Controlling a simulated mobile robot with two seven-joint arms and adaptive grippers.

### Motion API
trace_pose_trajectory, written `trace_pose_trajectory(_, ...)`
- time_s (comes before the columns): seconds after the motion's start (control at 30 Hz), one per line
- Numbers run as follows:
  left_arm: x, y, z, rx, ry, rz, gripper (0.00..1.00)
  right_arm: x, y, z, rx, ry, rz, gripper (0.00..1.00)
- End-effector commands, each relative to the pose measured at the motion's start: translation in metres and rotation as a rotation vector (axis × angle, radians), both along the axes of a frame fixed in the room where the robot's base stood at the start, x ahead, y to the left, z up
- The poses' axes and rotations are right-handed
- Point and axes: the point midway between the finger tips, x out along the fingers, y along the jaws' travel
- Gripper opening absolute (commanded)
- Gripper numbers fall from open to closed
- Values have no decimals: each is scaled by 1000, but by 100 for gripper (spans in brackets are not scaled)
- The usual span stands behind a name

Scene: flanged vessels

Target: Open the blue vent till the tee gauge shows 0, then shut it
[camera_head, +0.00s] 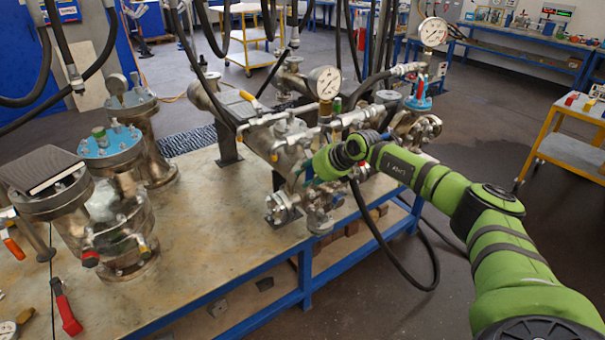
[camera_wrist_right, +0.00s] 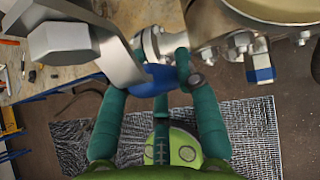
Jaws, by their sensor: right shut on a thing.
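My green right arm reaches in from the right in the head view, and its gripper (camera_head: 314,174) is at the near side of the flanged vessel (camera_head: 286,140). In the right wrist view its teal fingers (camera_wrist_right: 150,78) are closed about a blue handle (camera_wrist_right: 158,80), which looks like the vent; a grey metal fitting partly covers it. A dial gauge (camera_head: 324,82) stands on top of the vessel, and a second gauge (camera_head: 433,32) stands on the fitting to its right. I cannot tell which is the tee gauge, and their readings are too small. My left gripper is out of view.
The vessels stand on a bench (camera_head: 215,255) with a blue frame. A second blue-tipped fitting (camera_wrist_right: 262,73) is close to the right finger. A black hose (camera_head: 385,255) hangs off the bench front. Red-handled valve parts (camera_head: 68,312) lie at the left. A yellow cart (camera_head: 570,150) stands at right.

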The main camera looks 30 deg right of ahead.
Motion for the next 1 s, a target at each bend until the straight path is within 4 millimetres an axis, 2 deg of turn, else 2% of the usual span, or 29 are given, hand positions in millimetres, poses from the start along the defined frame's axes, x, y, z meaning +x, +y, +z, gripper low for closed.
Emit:
trace_pose_trajectory(0.67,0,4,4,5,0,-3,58,1,-6,1,-65,-8,1,0)
trace_pose_trajectory(0.7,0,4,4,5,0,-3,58,1,-6,1,-65,-8,1,44)
trace_pose_trajectory(0.73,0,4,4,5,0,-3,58,1,-6,1,-65,-7,1,56)
trace_pose_trajectory(1.0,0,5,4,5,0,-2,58,1,-6,0,-61,-5,-1,58)
